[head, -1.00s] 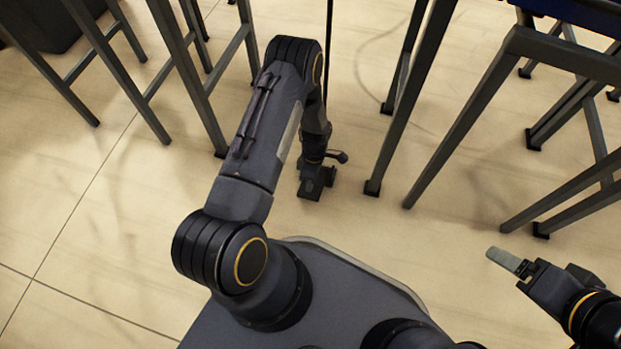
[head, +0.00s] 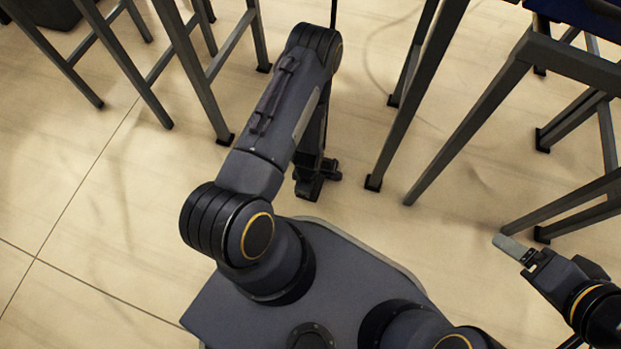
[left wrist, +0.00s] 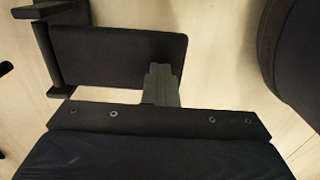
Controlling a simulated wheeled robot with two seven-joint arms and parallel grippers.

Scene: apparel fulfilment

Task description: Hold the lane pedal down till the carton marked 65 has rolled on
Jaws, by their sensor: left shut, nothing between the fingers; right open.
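In the left wrist view, a dark flat plate, which looks like the lane pedal (left wrist: 110,55), lies low over the pale floor, with a rod and bracket along its left side. My left gripper (left wrist: 162,72) is shut and empty. Its fingertips overlap the plate's lower right part; whether they touch or press it I cannot tell. In the head view my left arm reaches down to the floor and largely hides this spot. My right gripper (head: 548,255) is open and empty above the floor at the right. The carton marked 65 is not in view.
Dark metal stand legs (head: 418,100) rise right of my left arm, with more legs (head: 195,75) at the left. A frame (head: 570,65) stands at the upper right, near my right gripper. The floor (head: 90,215) at the lower left is clear.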

